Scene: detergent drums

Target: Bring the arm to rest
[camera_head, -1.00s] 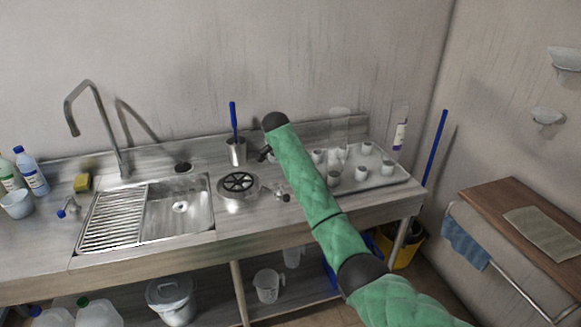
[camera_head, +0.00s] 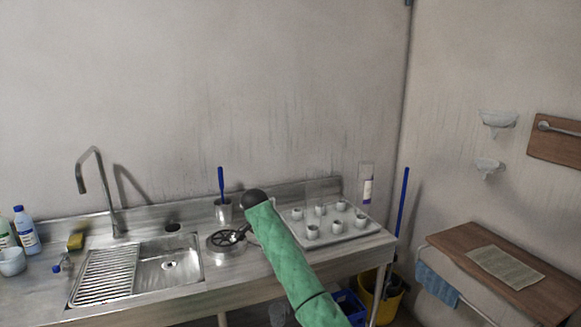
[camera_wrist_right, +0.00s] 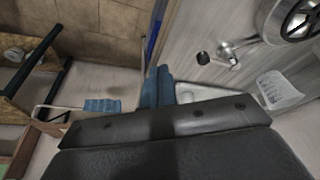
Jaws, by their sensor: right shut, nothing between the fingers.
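My right arm (camera_head: 285,255), in a green quilted sleeve, reaches up from the bottom of the head view over the counter. Its dark wrist end (camera_head: 254,199) stands between the steel cup and the cup tray. My right gripper (camera_head: 238,235) shows small and dark beside the wrist, in front of the round steel fitting with a black spoked top (camera_head: 225,240). In the right wrist view, what look like its blue fingers (camera_wrist_right: 158,88) are close together, with nothing seen between them. My left gripper is in no view.
The steel sink (camera_head: 168,265) and tap are left on the counter. A steel cup (camera_head: 223,212) holds a blue-handled tool. A tray (camera_head: 350,236) of several small white cups is right of my arm. A wooden shelf (camera_head: 470,240) hangs at the right wall.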

